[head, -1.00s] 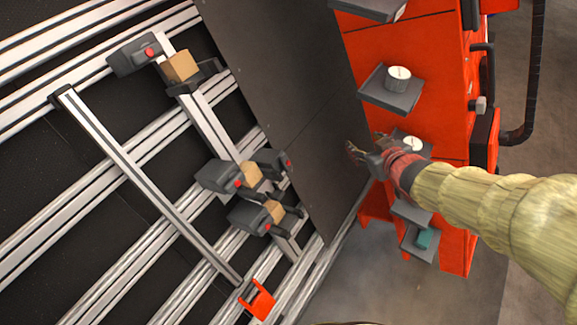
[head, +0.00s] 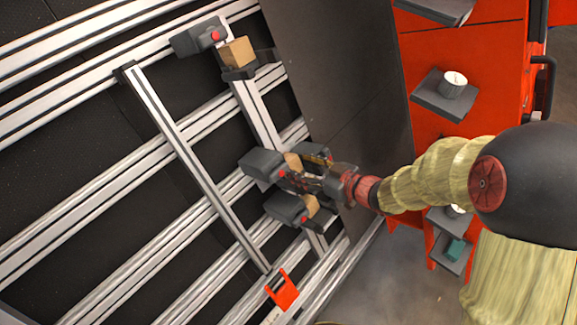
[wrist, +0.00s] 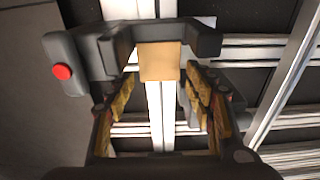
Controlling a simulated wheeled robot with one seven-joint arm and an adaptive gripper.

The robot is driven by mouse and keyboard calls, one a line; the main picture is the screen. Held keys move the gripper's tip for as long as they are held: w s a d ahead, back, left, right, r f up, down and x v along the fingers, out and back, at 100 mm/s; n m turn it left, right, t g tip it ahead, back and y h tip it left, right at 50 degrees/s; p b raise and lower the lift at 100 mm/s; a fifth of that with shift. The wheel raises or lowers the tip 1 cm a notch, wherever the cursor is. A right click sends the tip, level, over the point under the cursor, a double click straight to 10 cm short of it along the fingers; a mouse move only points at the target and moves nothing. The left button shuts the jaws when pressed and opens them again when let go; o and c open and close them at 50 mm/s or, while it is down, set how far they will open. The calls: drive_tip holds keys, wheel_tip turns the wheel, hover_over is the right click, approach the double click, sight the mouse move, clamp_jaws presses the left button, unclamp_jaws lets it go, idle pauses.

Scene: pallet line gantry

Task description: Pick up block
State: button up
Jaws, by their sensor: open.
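Several tan wooden blocks sit in dark grey clamps on the aluminium rail frame. The upper block (head: 237,52) is far from my gripper. The middle block (head: 293,162) is right at my gripper (head: 305,170), partly hidden by its fingers. The lower block (head: 311,206) is just below. In the wrist view, one block (wrist: 160,62) sits ahead, between the lines of the two fingers, under a dark clamp with a red button (wrist: 62,72). My gripper (wrist: 160,105) is open and empty, its padded fingers spread either side. I cannot tell whether a finger touches the block.
Aluminium rails (head: 190,165) cross the dark panel, with an orange bracket (head: 283,290) at the bottom. A dark flat plate (head: 335,70) lies right of the rails. An orange cabinet (head: 480,60) carries grey shelves (head: 443,95) with white round items.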

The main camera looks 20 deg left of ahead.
sight(293, 163)
drive_tip(key=x, duration=0.3)
drive_tip(key=shift+a+f+b, duration=0.15)
drive_tip(key=shift+b, duration=0.25)
drive_tip(key=c, duration=0.3)
drive_tip(key=c, duration=0.7)
